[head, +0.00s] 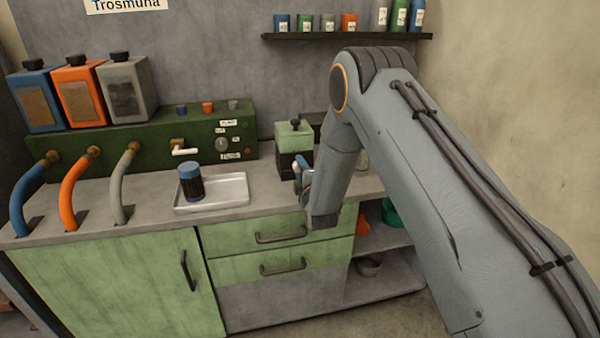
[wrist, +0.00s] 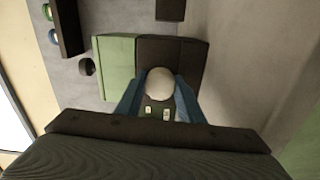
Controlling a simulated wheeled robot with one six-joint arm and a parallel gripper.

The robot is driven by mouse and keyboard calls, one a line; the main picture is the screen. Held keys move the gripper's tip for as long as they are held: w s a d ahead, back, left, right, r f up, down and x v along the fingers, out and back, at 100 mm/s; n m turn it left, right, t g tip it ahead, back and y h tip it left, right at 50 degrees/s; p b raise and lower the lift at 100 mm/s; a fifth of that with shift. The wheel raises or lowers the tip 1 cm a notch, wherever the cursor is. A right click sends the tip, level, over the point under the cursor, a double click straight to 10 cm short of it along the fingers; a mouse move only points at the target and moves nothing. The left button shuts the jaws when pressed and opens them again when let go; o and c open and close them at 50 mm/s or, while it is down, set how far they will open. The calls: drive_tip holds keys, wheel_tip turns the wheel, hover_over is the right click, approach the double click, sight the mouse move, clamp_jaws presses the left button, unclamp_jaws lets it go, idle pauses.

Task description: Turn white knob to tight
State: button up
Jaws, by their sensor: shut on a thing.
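The white knob (wrist: 159,84) is round and pale, on the dark front of a small device with a green upper part (head: 293,137); the device also shows in the wrist view (wrist: 115,62). My gripper (head: 301,175) is at the front of this device. Its two blue fingers (wrist: 158,98) are shut on the knob, one on each side. Two small pale labels (wrist: 158,113) show close to the knob, too small to read. In the head view the knob is hidden by my gripper and arm. I cannot tell the knob's turn angle.
A white tray (head: 237,192) with a blue-lidded jar (head: 190,181) is on the counter (head: 150,194) to the left. Behind it is a green panel (head: 160,141) with hoses and a lever. A dark wall shelf (head: 345,36) with jars hangs above.

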drive_tip(key=m+b, duration=0.3)
drive_tip(key=m, duration=0.4)
drive_tip(key=shift+f, duration=0.1)
drive_tip(key=m+b, duration=0.2)
drive_tip(key=m, duration=0.4)
drive_tip(key=shift+m+b, duration=0.3)
drive_tip(key=shift+m, duration=0.1)
drive_tip(key=m+b, duration=0.2)
drive_tip(key=m, duration=0.3)
drive_tip(key=shift+m, duration=0.3)
drive_tip(key=m+b, duration=0.1)
drive_tip(key=m, duration=0.4)
drive_tip(key=shift+d+b, duration=0.1)
drive_tip(key=shift+b, duration=0.25)
drive_tip(key=o, duration=1.1)
drive_tip(key=shift+c, duration=0.2)
drive_tip(key=shift+s, duration=0.1)
